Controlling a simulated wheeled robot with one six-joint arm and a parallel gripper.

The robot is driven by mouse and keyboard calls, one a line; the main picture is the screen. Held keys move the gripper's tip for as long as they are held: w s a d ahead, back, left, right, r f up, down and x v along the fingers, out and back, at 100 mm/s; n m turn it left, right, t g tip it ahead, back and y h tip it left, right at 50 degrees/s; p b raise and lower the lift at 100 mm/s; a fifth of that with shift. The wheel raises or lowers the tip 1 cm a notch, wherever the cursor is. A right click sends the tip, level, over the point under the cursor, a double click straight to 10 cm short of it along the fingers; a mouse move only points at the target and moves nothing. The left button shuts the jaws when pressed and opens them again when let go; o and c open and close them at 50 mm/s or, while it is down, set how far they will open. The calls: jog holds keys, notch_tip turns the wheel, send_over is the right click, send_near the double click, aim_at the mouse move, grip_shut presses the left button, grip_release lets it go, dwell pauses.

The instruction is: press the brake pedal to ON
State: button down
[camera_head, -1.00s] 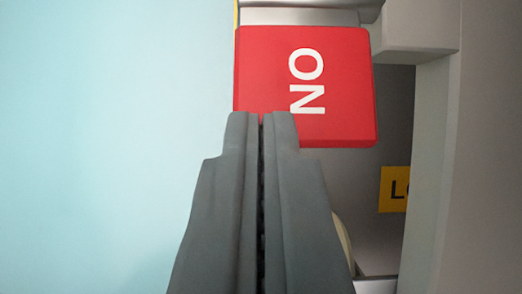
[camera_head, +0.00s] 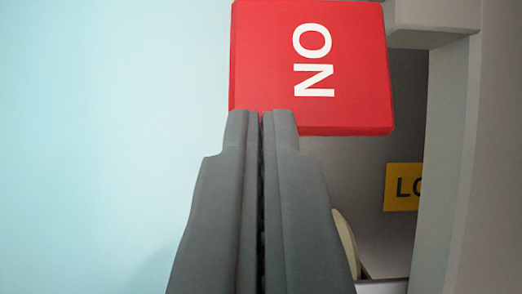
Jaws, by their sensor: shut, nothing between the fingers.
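The brake pedal (camera_head: 345,75) is a red block with white letters reading "ON", turned sideways in the picture. It fills the top middle of the view. My gripper (camera_head: 261,112) is shut and empty, its two dark grey fingers side by side. The fingertips overlap the pedal's lower left edge in the picture. I cannot tell whether they touch it. The pedal's top edge is at the frame's edge.
A yellow label (camera_head: 402,187) starting with "LO" is to the right, partly hidden by a grey upright panel (camera_head: 470,170). A grey bracket (camera_head: 435,22) juts out at top right. The pale blue area on the left is clear.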

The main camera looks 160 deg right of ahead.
jog(key=shift+s+f, duration=0.2)
jog(key=shift+f, duration=0.1)
jog(key=shift+s+d+f, duration=0.1)
jog(key=shift+s+f, duration=0.1)
jog(key=shift+f, duration=0.5)
jog(key=shift+s+d+f, duration=0.1)
jog(key=shift+s+f, duration=0.15)
jog(key=shift+f, duration=0.45)
jog(key=shift+s+d+f, duration=0.1)
jog(key=shift+s+f, duration=0.1)
jog(key=shift+f, duration=0.5)
